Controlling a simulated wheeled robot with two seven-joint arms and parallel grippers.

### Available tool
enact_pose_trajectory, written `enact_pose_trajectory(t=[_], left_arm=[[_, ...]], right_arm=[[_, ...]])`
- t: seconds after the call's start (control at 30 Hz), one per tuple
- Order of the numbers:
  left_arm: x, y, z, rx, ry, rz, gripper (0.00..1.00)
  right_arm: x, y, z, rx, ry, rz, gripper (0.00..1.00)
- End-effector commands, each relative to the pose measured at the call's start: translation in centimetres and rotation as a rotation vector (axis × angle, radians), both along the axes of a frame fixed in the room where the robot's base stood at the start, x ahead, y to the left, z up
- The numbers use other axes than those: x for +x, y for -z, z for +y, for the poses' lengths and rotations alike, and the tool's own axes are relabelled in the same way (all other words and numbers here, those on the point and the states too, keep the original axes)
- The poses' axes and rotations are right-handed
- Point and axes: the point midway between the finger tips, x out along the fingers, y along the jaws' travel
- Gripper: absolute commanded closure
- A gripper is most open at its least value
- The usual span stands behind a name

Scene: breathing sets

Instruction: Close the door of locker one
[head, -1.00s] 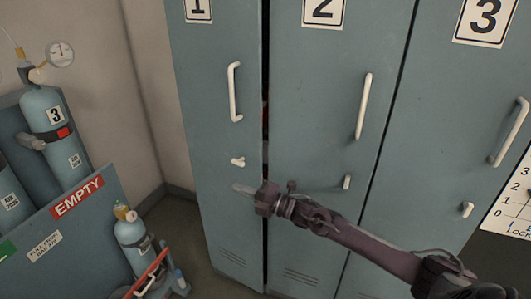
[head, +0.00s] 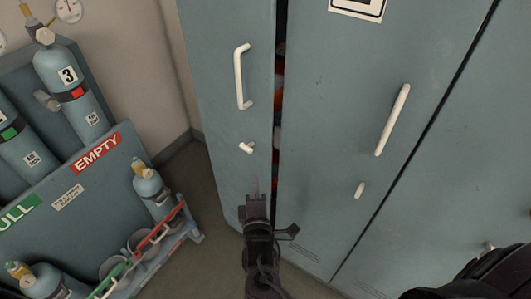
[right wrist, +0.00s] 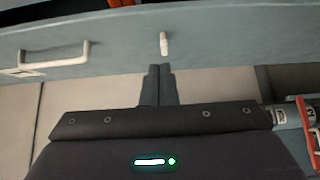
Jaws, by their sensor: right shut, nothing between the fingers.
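The door of locker one (head: 222,95) is the left blue-grey door in the head view. It stands slightly ajar, with a dark gap along its right edge showing coloured things inside. It has a long white handle (head: 241,77) and a small white latch (head: 246,148) below. My right gripper (head: 254,190) is shut and empty, in front of the lower door below the latch; whether it touches cannot be told. The right wrist view shows the shut fingers (right wrist: 157,84) just under the latch (right wrist: 164,43), with the long handle (right wrist: 53,60) to the left. My left gripper is out of view.
The locker two door (head: 340,130) beside it looks closed. At left stands a blue rack (head: 75,205) with several gas cylinders and EMPTY and FULL labels. A small cylinder (head: 150,187) stands near the locker's left side. Some floor (head: 185,175) shows between.

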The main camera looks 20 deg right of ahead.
Motion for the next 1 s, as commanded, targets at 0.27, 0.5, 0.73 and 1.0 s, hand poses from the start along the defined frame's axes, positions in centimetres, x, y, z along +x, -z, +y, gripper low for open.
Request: enact_pose_trajectory(t=[0.27, 0.5, 0.73, 1.0], left_arm=[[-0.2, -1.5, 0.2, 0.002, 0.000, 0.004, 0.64], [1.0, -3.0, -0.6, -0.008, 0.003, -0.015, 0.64], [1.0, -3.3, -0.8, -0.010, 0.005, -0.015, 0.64], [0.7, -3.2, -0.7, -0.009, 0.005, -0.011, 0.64]], right_arm=[[6.0, -0.4, -1.5, -0.001, -0.001, -0.004, 1.00], [8.4, -0.4, -4.2, -0.003, -0.002, -0.002, 1.00], [8.9, -0.1, -5.2, 0.000, -0.003, -0.002, 1.00], [8.9, -0.1, -5.2, 0.000, -0.003, -0.003, 1.00]])
